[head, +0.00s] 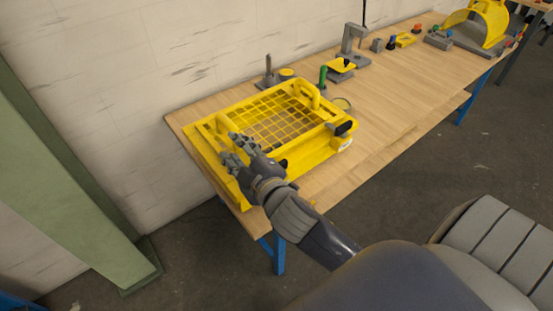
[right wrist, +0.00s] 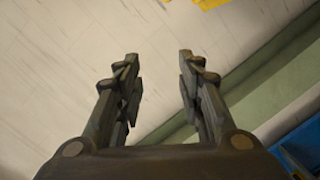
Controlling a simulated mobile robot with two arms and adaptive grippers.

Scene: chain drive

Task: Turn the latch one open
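A yellow box (head: 318,150) with a grid lid (head: 275,122) and two raised yellow handles stands at the near left end of the bench. One black latch (head: 344,128) shows at its right front corner. A second dark latch (head: 282,163) shows partly behind my right gripper. I cannot tell which one is latch one. My right gripper (head: 233,149) is over the front left part of the box, fingers pointing to the upper left. In the right wrist view the fingers (right wrist: 158,85) are apart with nothing between them. My left gripper is not in view.
The wooden bench (head: 400,115) has a grey fixture (head: 269,75), a green-handled piece (head: 323,77) and a grey stand (head: 354,45) behind the box. A yellow guard (head: 485,22) stands at the far end. A green post (head: 75,190) rises left of the bench, by the wall.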

